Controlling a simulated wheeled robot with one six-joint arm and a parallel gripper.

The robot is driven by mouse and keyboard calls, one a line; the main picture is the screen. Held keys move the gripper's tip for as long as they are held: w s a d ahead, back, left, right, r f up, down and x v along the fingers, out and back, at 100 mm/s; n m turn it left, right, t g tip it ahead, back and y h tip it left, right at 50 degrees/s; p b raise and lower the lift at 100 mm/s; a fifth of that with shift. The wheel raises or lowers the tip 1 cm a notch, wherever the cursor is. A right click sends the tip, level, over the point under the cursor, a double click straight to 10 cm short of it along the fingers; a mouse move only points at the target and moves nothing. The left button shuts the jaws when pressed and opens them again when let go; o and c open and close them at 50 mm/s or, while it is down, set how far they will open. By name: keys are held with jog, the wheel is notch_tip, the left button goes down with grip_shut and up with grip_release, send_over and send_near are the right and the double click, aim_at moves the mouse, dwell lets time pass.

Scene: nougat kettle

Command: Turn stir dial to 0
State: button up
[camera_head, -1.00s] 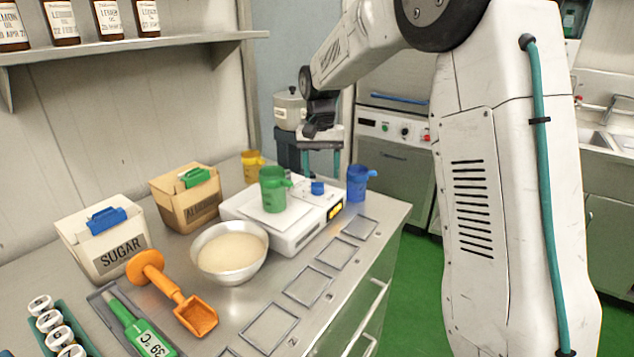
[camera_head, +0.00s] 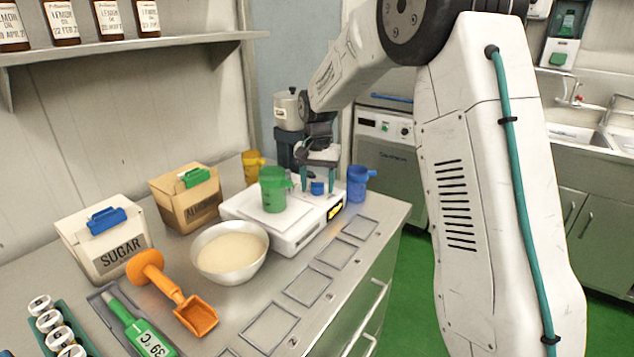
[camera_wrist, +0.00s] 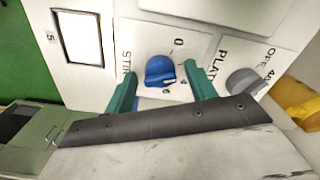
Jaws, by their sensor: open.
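The blue stir dial (camera_wrist: 158,72) sits on the white panel beside the word STIR, with printed numbers around it and a 0 above it. In the wrist view a part of it juts toward the lower right; I cannot tell its exact setting. The dial also shows in the head view (camera_head: 317,188) on the white hotplate unit (camera_head: 290,241). My gripper (camera_wrist: 161,80) is open, its green fingers on either side of the dial; contact cannot be told. In the head view my gripper (camera_head: 318,184) points down over the dial.
A grey dial (camera_wrist: 243,82) marked PLATE is close by on the right in the wrist view. A green cup (camera_head: 273,190) stands on the unit, and a blue cup (camera_head: 358,184) stands just right of it. A yellow cup (camera_head: 252,164) is behind.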

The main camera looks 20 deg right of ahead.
jog(key=c, duration=1)
jog(key=shift+n, duration=0.4)
jog(key=n, duration=0.3)
jog(key=shift+n, duration=2.6)
jog(key=o, duration=1)
